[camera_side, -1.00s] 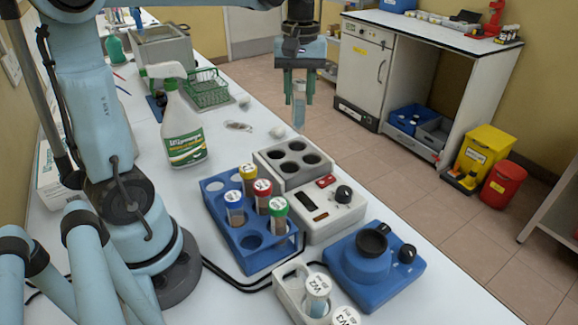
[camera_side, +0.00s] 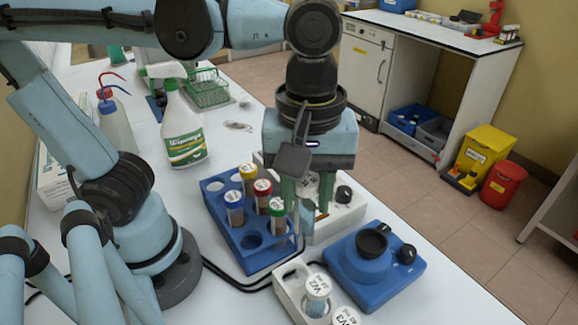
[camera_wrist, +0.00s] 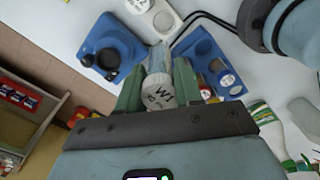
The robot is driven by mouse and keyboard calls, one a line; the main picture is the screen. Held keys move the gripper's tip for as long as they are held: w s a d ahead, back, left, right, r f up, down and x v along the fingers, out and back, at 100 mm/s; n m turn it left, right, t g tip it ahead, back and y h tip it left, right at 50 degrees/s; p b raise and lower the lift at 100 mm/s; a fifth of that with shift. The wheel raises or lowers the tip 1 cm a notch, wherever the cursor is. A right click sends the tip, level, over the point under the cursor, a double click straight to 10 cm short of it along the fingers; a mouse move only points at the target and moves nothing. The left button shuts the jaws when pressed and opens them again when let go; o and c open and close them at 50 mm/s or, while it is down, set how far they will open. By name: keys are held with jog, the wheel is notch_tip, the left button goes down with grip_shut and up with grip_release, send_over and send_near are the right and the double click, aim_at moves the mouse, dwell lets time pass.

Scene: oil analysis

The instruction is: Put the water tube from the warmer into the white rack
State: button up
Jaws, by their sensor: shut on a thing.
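My gripper (camera_side: 307,196) is shut on a clear tube (camera_side: 308,224) with a white cap marked with a W. In the wrist view the tube's cap (camera_wrist: 158,92) sits between the green fingers. The tube hangs roughly upright near the blue rack's right end. The white rack (camera_side: 284,296) is at the bottom, below and in front of the held tube. It holds white-capped tubes marked W2 (camera_side: 318,285) and W3 (camera_side: 345,316), and an opening shows at its far end. The warmer (camera_side: 338,220) is behind my gripper, its wells mostly hidden.
A blue rack (camera_side: 250,261) with yellow, red and green capped tubes stands left of the held tube. A blue device (camera_side: 362,262) with a black cup stands to its right. A spray bottle (camera_side: 184,130) and a wash bottle (camera_side: 116,125) stand farther back. Dark cables lie behind the white rack.

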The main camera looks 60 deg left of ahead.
jog(key=shift+s+d+f, duration=0.1)
jog(key=shift+s+d, duration=0.15)
jog(key=shift+s, duration=0.3)
jog(key=shift+s+d+f, duration=0.1)
jog(key=shift+s+d, duration=0.15)
jog(key=shift+s, duration=0.3)
notch_tip(320, 180, down, 11)
dwell(0.3)
jog(key=o, duration=1.1)
